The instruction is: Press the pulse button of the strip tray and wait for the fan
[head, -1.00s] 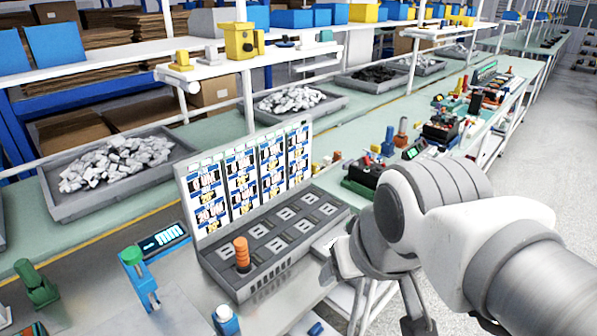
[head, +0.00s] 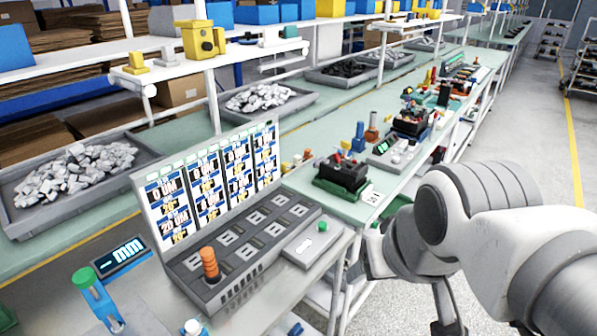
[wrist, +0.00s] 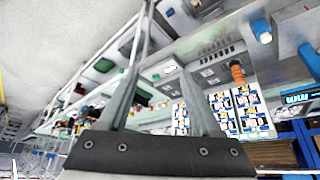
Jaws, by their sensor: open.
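The strip tray (head: 235,255) is a grey, slotted tray on the bench, with an upright board of printed labels (head: 210,180) behind it. An orange ribbed peg (head: 210,264) stands at its near left corner. A pale box (head: 308,245) with a green button (head: 323,226) sits at its right end; I take this for the pulse button. My gripper (head: 398,300) is open and empty, right of the box, beyond the bench edge and apart from it. In the wrist view my gripper's fingers (wrist: 160,75) are spread, with the tray (wrist: 208,75) beyond them. I cannot identify the fan.
A small display (head: 122,254) and a blue stand with a green top (head: 95,295) are left of the tray. A dark device on a green base (head: 342,178) stands beyond the box. Bins of pale parts (head: 75,175) line the back.

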